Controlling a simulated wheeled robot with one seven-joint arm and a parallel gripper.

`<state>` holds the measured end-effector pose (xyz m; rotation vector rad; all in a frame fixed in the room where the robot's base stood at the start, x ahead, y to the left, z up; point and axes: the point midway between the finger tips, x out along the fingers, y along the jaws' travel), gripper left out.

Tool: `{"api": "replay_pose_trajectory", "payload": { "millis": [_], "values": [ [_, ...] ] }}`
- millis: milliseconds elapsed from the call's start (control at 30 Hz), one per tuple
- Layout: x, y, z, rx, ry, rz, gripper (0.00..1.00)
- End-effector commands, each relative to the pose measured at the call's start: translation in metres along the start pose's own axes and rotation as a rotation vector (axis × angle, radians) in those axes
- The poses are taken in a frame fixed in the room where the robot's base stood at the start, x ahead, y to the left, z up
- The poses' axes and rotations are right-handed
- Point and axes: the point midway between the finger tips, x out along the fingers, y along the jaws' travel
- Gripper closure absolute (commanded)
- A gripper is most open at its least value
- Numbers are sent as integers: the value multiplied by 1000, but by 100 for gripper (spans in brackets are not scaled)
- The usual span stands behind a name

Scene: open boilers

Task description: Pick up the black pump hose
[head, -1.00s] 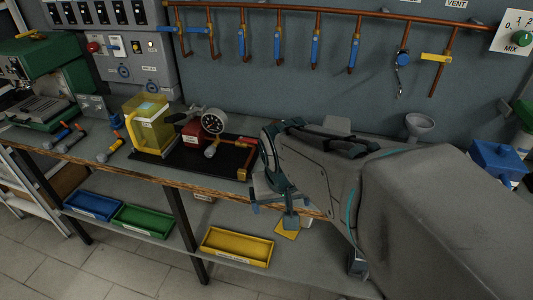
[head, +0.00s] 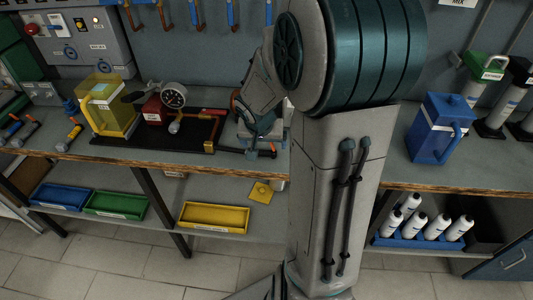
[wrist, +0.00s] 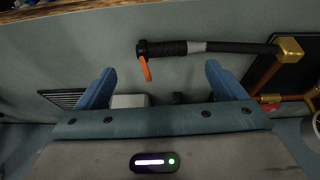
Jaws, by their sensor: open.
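The black pump hose (wrist: 225,46) lies sideways across the upper middle of the wrist view. An orange lever (wrist: 145,69) hangs at its left end and a brass elbow (wrist: 289,49) sits at its right end. In the head view the hose (head: 232,150) sticks out to the right from the pump board, its far end close to my gripper. My gripper (wrist: 160,72) is open, with its two blue fingers apart and nothing between them. The hose shows beyond the fingertips, apart from them. In the head view my arm hides part of the bench around the gripper.
The black board (head: 113,139) carries a yellow jug (head: 108,112), a red pump and a gauge (head: 173,96). A blue jug (head: 437,130) stands right of my arm. Trays (head: 213,217) and white bottles sit on the lower shelf. Tools hang on the wall behind.

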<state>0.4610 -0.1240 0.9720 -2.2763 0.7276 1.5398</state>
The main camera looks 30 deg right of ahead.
Motion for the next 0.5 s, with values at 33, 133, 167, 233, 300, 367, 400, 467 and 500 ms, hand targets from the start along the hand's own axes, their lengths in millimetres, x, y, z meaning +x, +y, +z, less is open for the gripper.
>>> {"api": "replay_pose_trajectory", "payload": {
  "millis": [33,133,167,233,300,367,400,467,500],
  "values": [
    [6,0,1,0,-1,0,10],
    [10,0,0,0,-1,0,10],
    [11,0,0,0,-1,0,10],
    [16,-1,1,-1,-1,0,10],
    [25,-1,1,-2,-2,-1,10],
    [33,-2,2,-2,-3,0,10],
    [38,-2,2,-2,-3,0,10],
    [47,-3,2,-2,-2,-1,10],
    [52,-3,2,-2,-2,-1,10]
  ]
}}
